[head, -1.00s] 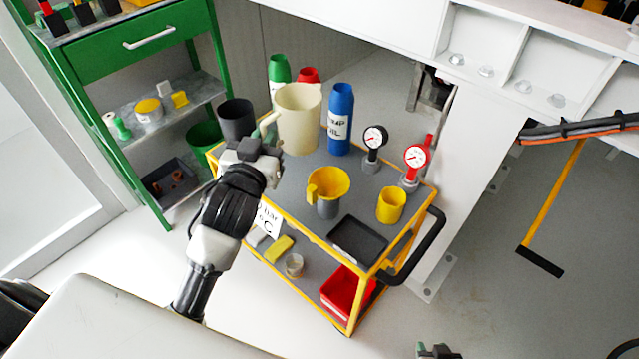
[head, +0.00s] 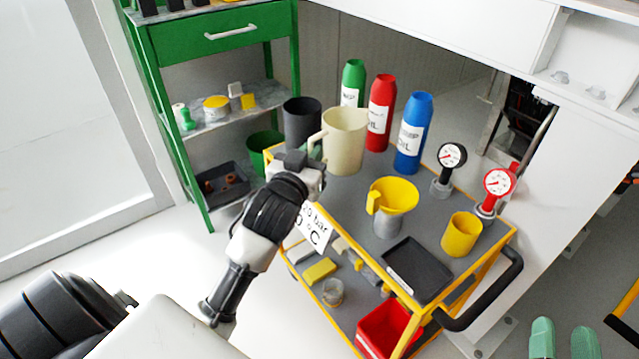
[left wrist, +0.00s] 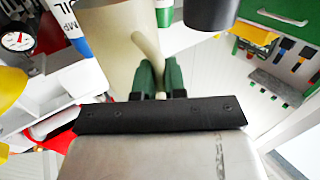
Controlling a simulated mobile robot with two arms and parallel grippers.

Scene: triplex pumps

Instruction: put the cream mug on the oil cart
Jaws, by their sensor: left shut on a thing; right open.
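The cream mug (head: 345,142) is upright over the back left part of the oil cart's grey top (head: 345,195). I cannot tell whether its base touches the top. My left gripper (head: 312,150) is shut on its handle; in the left wrist view the green fingertips (left wrist: 160,78) close around the handle (left wrist: 147,45) beside the mug's wall (left wrist: 110,50). My right gripper (head: 564,340) is open and empty at the bottom right of the head view, away from the cart.
Near the mug stand a dark grey cup (head: 302,125) and red (head: 380,115), green (head: 353,83) and blue (head: 412,135) bottles. A yellow funnel (head: 397,195), yellow cup (head: 461,235), black tray (head: 415,270) and two gauges (head: 452,156) occupy the rest. A green shelf (head: 222,42) stands behind left.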

